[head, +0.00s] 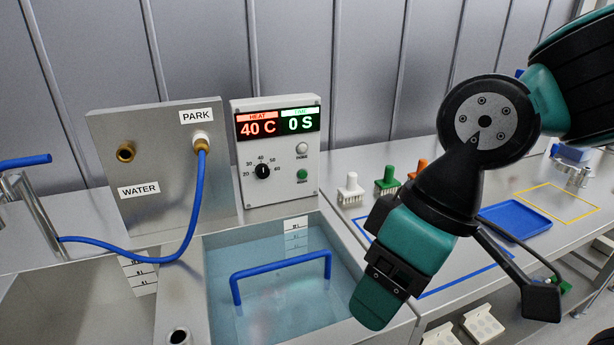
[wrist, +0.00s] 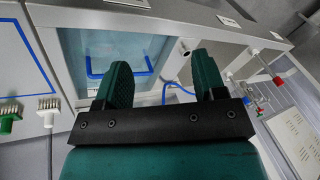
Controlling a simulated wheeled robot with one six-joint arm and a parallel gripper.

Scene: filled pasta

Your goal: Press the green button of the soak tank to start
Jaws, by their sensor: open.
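The soak tank (head: 352,270) is filled with clear blue water, and a blue handle (head: 281,265) stands up in it. Behind it is the control box (head: 276,185), showing HEAT 40 C and 0 S. The green button (head: 302,175) is at the lower right of its front, below a pale round button (head: 302,149) and right of a black dial (head: 263,171). My gripper (head: 372,300) is right of the box and in front of it, apart from the button. In the wrist view my gripper (wrist: 158,75) is open and empty, with the tank between its fingers. The button is not seen there.
A blue hose (head: 187,225) runs from the PARK fitting to the left basin. White, green and orange brushes (head: 387,180) stand right of the box. A blue tray (head: 515,218) lies farther right. My arm covers part of the counter.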

